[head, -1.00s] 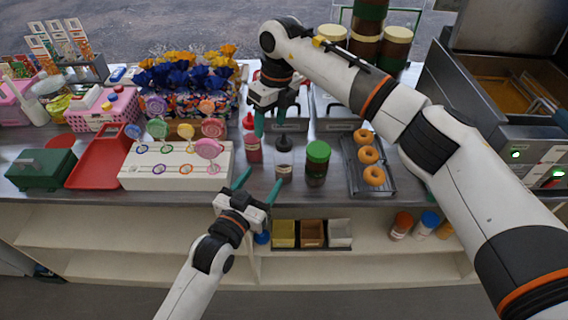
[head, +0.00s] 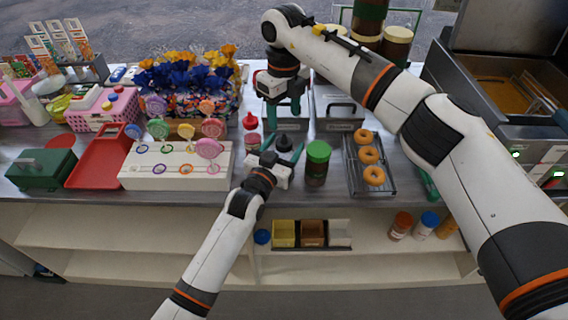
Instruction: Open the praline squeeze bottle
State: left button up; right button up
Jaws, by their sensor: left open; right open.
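A small squeeze bottle with a black nozzle cap (head: 284,143) stands on the counter, and its lower part is hidden behind my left gripper. I take it for the praline bottle, but no label is readable. My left gripper (head: 283,149) is open, with one finger to each side of the black-capped bottle; I cannot tell whether they touch it. My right gripper (head: 284,113) is open and empty, pointing down just behind and above the same bottle.
A red-capped squeeze bottle (head: 251,137) stands close on the left, a green-lidded jar (head: 317,166) close on the right. A rack of doughnuts (head: 354,173) is farther right. A white lollipop stand (head: 150,178) is at left. Shelves lie below the counter.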

aim_at(284, 140)
pick_arm(q)
jog(key=shift+w+d, duration=0.1)
jog(key=shift+w, duration=0.05)
jog(key=shift+c, duration=0.2)
jog(key=c, duration=1.4)
pick_arm(e)
jog(key=shift+f, duration=4)
jog(key=c, duration=1)
pick_arm(q)
jog(key=shift+f, duration=0.1)
pick_arm(e)
jog(key=n, duration=0.6)
jog(key=shift+n, duration=0.3)
